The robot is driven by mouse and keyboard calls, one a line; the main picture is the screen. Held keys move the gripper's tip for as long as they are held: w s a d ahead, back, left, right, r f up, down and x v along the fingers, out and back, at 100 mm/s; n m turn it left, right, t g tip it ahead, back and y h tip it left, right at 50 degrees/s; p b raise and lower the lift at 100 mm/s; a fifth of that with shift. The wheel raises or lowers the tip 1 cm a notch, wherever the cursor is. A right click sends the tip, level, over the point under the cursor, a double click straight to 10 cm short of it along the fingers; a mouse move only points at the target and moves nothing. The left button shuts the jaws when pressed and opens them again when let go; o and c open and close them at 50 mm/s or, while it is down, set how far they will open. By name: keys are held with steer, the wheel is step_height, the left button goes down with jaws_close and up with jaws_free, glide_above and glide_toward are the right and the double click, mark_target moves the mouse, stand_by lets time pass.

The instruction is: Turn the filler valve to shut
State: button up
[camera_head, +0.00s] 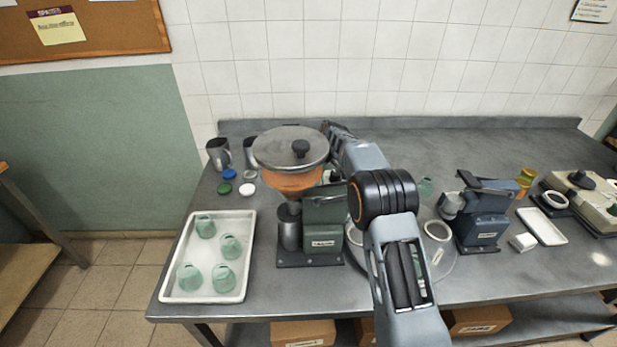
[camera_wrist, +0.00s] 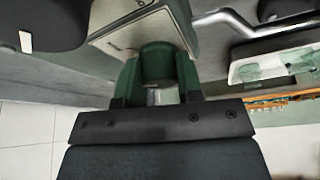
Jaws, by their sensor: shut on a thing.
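The filler (camera_head: 325,228) stands on the grey table, with an orange hopper (camera_head: 288,183) under a grey lid with a black knob. A steel cup (camera_head: 289,228) stands beside its body. My arm reaches past the filler's right side toward its far side; in the head view its jaws are hidden. In the wrist view my gripper (camera_wrist: 153,82) has its two fingers on either side of a green rounded knob (camera_wrist: 156,60), which looks like the filler valve. The knob sits against a pale box-shaped body (camera_wrist: 140,25). Its angle and any markings cannot be read.
A white tray (camera_head: 171,288) with several green jars stands left of the filler; it also shows in the wrist view (camera_wrist: 245,50). Coloured lids (camera_head: 229,174) and metal jugs (camera_head: 219,154) lie behind it. A blue-grey machine (camera_head: 485,222) stands to the right. The back right of the table is clear.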

steer(key=n+g+p, duration=0.1)
steer(key=n, duration=0.2)
steer(key=n+g+p, duration=0.1)
steer(key=n+p, duration=0.1)
steer(key=n, duration=0.1)
steer(key=shift+r+p, duration=0.2)
steer(key=shift+p, duration=0.2)
steer(key=n+g+p, duration=0.1)
steer(key=n+p, duration=0.1)
steer(key=shift+n+p, duration=0.4)
steer(key=shift+f+n+g+p, duration=0.15)
steer(key=shift+n+g+p, duration=0.15)
steer(key=shift+n+p, duration=0.25)
steer(key=shift+h, duration=0.3)
steer(key=o, duration=0.9)
